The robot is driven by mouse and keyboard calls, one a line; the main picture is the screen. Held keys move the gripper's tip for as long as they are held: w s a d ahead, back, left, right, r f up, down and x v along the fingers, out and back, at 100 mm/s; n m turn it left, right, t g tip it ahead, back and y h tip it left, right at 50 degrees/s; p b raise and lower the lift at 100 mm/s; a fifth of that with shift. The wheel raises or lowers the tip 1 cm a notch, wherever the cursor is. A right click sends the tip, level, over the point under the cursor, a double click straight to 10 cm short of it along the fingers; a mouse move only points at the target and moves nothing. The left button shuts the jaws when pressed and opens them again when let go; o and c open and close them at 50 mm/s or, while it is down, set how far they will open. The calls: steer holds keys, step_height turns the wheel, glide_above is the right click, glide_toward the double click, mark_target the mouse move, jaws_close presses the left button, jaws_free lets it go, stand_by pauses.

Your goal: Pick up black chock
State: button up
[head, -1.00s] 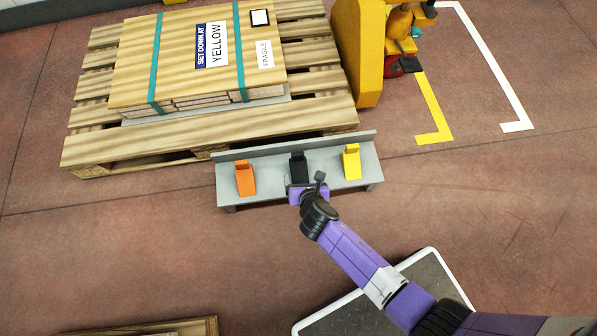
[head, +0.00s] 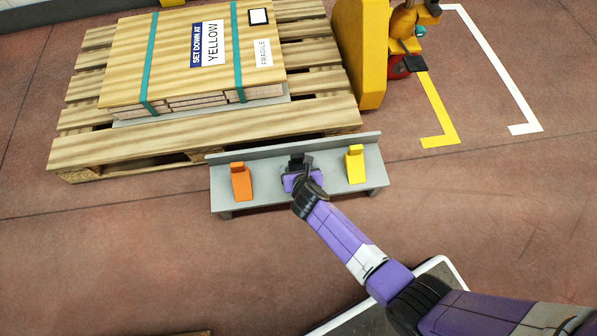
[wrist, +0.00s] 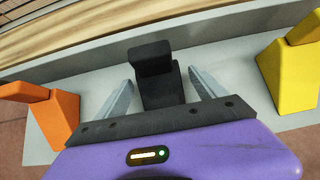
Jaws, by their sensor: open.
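The black chock (wrist: 157,75) stands on a grey shelf, between the orange and yellow chocks. In the wrist view it sits between the two fingers of my gripper (wrist: 160,92), with a visible gap on each side. My gripper is open and holds nothing. In the head view my purple gripper (head: 300,181) covers most of the black chock (head: 296,160), leaving only its top part showing.
An orange chock (head: 241,182) is to the left and a yellow chock (head: 355,165) to the right on the grey shelf (head: 270,193). A low back wall and a wooden pallet (head: 130,150) with a strapped crate (head: 180,60) lie behind. A yellow machine (head: 360,55) stands back right.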

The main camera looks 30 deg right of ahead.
jaws_close()
steer(key=shift+r, duration=0.1)
steer(key=shift+r, duration=0.15)
